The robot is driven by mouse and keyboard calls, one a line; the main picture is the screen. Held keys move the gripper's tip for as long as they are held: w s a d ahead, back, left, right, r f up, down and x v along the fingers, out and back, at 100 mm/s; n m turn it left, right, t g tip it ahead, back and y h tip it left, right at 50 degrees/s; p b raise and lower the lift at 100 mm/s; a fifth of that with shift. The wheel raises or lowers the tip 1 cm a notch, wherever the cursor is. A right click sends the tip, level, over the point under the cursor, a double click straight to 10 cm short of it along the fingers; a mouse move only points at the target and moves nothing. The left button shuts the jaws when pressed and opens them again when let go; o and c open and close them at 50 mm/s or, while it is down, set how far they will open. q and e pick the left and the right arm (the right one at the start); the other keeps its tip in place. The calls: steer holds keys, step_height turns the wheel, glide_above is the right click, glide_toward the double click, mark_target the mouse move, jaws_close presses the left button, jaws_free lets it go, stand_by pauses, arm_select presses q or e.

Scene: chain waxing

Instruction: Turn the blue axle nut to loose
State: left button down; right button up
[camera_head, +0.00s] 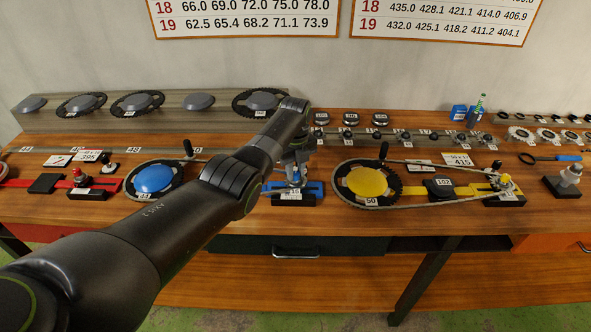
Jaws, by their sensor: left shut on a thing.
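My left arm comes in from the lower left and reaches over the workbench. My left gripper (296,172) points down at the rear end of the blue drivetrain and is shut on the blue axle nut, of which only a small blue part shows between and below the fingers. The blue chainring (154,179) with a black toothed rim, labelled 44, lies to the left. A chain leaves it and passes behind my arm, which hides its middle. My right gripper is not in view.
A yellow chainring (367,183) labelled 50, with its chain and yellow slide (467,189), lies close to the right. A red slide (105,187) is at the left. Spare chainrings (137,102) stand on a grey rack behind. A blue box (459,112) stands at the back right.

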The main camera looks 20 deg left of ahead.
arm_select(q)
steer(key=n+p, duration=0.1)
steer(key=n, duration=0.3)
steer(key=shift+r+n, duration=0.1)
steer(key=shift+n, duration=0.3)
steer(key=n, duration=0.5)
steer(key=shift+p, duration=0.3)
steer(key=n, duration=0.5)
steer(key=shift+n, duration=0.4)
steer(key=shift+n+p, duration=0.35)
steer(key=shift+n, duration=1.95)
steer(key=shift+w, duration=0.1)
steer(key=c, duration=1.2)
jaws_free()
steer(key=shift+c, duration=0.2)
